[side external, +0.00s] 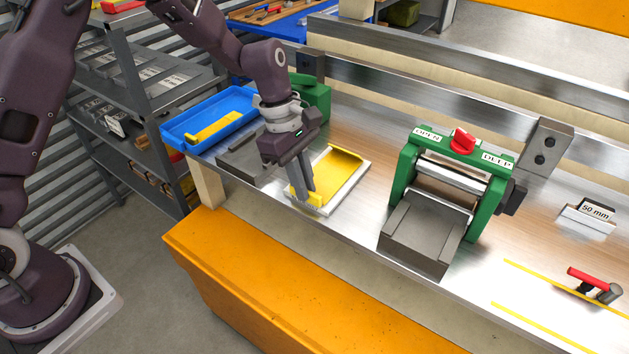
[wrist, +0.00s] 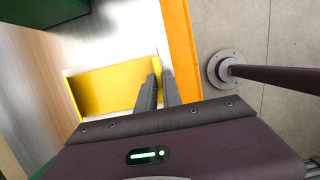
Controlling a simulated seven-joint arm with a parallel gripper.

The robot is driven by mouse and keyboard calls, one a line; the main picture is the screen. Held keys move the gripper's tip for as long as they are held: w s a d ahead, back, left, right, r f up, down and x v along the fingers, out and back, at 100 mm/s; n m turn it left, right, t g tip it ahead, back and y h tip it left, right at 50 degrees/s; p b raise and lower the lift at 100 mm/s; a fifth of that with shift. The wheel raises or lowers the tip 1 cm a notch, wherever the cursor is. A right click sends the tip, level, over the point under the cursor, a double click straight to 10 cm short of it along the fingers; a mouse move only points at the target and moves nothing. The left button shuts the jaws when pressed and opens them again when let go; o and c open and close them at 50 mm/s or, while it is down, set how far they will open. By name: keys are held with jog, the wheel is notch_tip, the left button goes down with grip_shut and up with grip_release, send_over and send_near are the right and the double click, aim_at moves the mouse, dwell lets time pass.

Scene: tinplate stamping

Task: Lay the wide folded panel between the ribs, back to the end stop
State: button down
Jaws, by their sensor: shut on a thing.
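The wide folded yellow panel (side external: 337,170) lies over a pale, flat-rimmed plate (side external: 352,190) on the bench, with a raised fold along its far edge. It also shows in the wrist view (wrist: 105,90). My gripper (side external: 314,199) points down at its near end, fingers shut on the panel's near edge. In the wrist view the fingers (wrist: 157,85) meet at the panel's right end. I cannot tell if the panel is lifted off the plate. A grey bed (side external: 425,235) with raised side ribs leads into a green press (side external: 450,175); its back end is partly hidden by rollers.
A blue tray (side external: 185,122) at left holds a narrower yellow panel (side external: 215,128). A second grey bed (side external: 250,158) with a green body (side external: 315,97) stands behind my gripper. The bench between plate and press is clear. A 50 mm block (side external: 588,215) stands at right.

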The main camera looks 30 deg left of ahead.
notch_tip(320, 180, up, 9)
send_over(241, 167)
jog(key=s+a, duration=0.2)
jog(key=s, duration=0.1)
notch_tip(241, 167, down, 5)
jog(key=shift+s+r, duration=0.1)
jog(key=w, duration=0.1)
jog(key=w+f, duration=0.1)
jog(key=w, duration=0.1)
jog(key=w+f, duration=0.1)
jog(key=shift+w+f, duration=0.1)
jog(key=shift+w, duration=0.1)
jog(key=shift+f, duration=0.6)
jog(key=shift+s, duration=0.25)
dwell(0.6)
